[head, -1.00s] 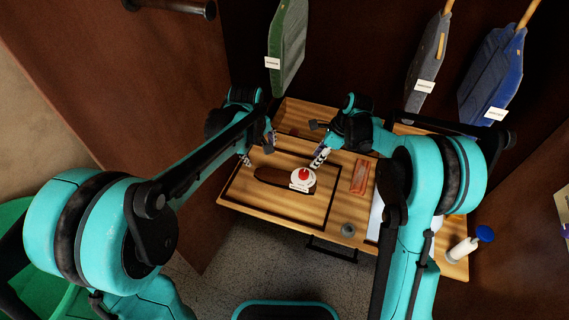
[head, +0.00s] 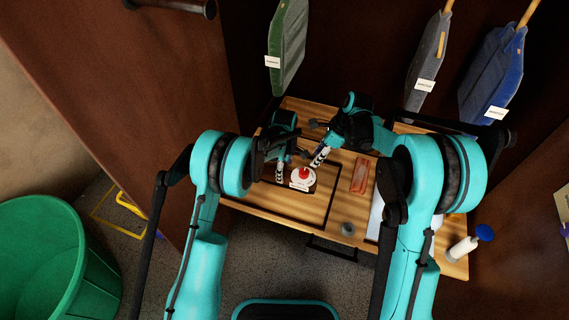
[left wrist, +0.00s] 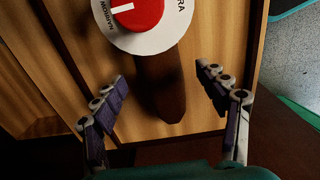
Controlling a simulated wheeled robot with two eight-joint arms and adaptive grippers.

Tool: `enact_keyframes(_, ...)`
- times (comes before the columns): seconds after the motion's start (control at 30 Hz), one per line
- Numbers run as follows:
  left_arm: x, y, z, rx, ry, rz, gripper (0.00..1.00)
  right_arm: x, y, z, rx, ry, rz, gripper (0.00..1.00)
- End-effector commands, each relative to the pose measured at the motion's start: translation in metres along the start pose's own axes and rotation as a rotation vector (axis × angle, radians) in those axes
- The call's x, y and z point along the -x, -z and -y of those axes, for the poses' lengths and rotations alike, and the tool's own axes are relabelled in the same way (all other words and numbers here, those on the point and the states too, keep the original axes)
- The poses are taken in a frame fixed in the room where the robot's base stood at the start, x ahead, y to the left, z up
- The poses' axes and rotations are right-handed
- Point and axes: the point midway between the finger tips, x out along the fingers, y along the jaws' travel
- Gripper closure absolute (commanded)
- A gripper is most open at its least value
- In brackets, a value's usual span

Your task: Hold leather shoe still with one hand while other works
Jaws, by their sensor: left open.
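The leather shoe (left wrist: 160,90) is a dark brown, elongated shape on the wooden board, seen in the left wrist view. A white disc with lettering and a red knob (left wrist: 140,14) covers its far end; the disc also shows in the head view (head: 303,182). My left gripper (left wrist: 162,78) is open, with one finger on each side of the shoe and gaps between. In the head view, my left gripper (head: 281,172) hides most of the shoe. My right gripper (head: 318,158) is just above and right of the disc; its finger gap is too small to read.
A reddish translucent block (head: 360,175) and a small grey cup (head: 348,229) are on the wooden bench (head: 270,210). Garments (head: 287,45) hang behind. A green bin (head: 50,260) is at lower left.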

Motion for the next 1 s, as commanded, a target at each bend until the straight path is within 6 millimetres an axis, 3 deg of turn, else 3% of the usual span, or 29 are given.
enact_keyframes(0.1,-0.019,0.000,0.000,0.000,0.000,0.000,0.27,0.000,0.000,0.000,0.000,0.000,0.000,0.66)
enact_keyframes(0.3,-0.038,0.000,0.000,-0.001,-0.001,0.000,0.27,0.000,0.000,0.000,0.000,0.000,0.000,0.66)
enact_keyframes(0.6,-0.041,0.000,0.000,-0.001,-0.001,0.000,0.27,0.000,0.000,0.000,0.000,0.000,0.000,0.66)
enact_keyframes(0.67,-0.041,0.000,0.000,-0.001,-0.001,0.000,0.37,0.000,0.000,0.000,0.000,0.000,0.000,0.66)
enact_keyframes(0.87,-0.041,0.000,0.000,-0.001,-0.001,0.000,0.90,0.000,0.000,0.000,0.000,0.000,0.000,0.66)
enact_keyframes(0.9,-0.041,0.000,0.000,-0.001,-0.001,0.000,0.95,0.000,0.000,0.000,0.000,0.000,0.000,0.66)
enact_keyframes(1.0,-0.041,0.000,0.000,-0.001,-0.001,0.000,0.95,0.000,0.000,0.000,0.000,0.000,0.000,0.66)
